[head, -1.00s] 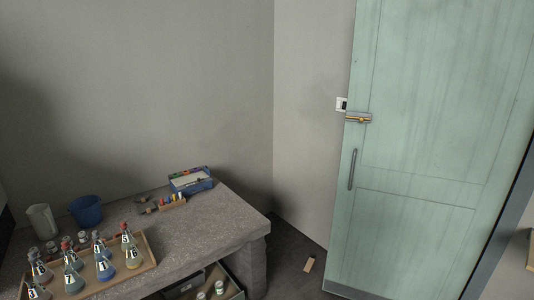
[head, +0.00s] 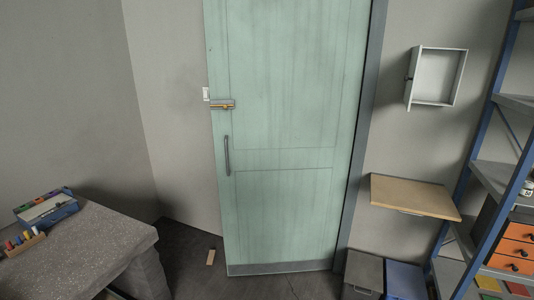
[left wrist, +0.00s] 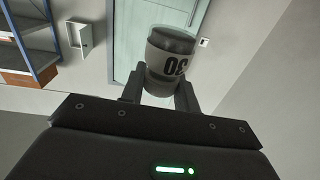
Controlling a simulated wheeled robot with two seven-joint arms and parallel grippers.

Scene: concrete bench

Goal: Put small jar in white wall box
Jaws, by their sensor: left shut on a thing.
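The small jar (left wrist: 169,62), grey with a dark band and a printed number, is in the left wrist view. My left gripper (left wrist: 160,92) is shut on it, with one finger on each side. Neither the jar nor my left gripper shows in the head view. The white wall box (head: 437,77) hangs on the wall right of the green door in the head view. Its front is open, its small door stands out at its left side, and it looks empty. The box also shows in the left wrist view (left wrist: 82,40). My right gripper is in no view.
A wooden wall shelf (head: 414,196) sticks out below the box. A blue-framed rack (head: 483,150) with orange drawers (head: 518,246) stands at the right. The green door (head: 285,130) is in the middle. The concrete bench (head: 85,250) is at the lower left.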

